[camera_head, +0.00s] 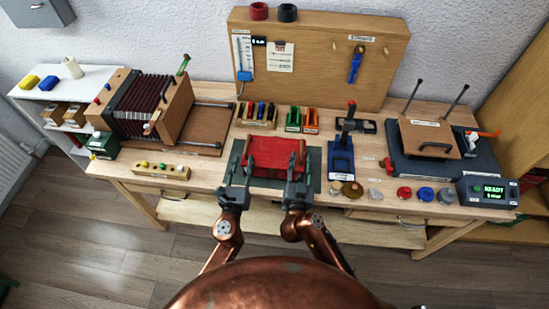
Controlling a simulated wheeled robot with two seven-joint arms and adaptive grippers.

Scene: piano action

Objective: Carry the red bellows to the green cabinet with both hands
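A red block-like piece that I take for the red bellows (275,150) lies on a dark green mat (267,183) at the front middle of the table. My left gripper (238,168) is at its front left corner, with its fingers apart. My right gripper (298,168) is over its front right part, with its fingers apart and covering some of it. Whether either gripper touches the piece cannot be told. A small green box with a white label (103,146), possibly the green cabinet, stands at the table's left end.
A wooden box with dark red pleats (150,96) stands at the left, near a white shelf (98,76). A blue tool (341,158) stands right of the mat. A dark press (440,165) and a READY display box (487,192) fill the right. A pegboard (320,60) rises behind.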

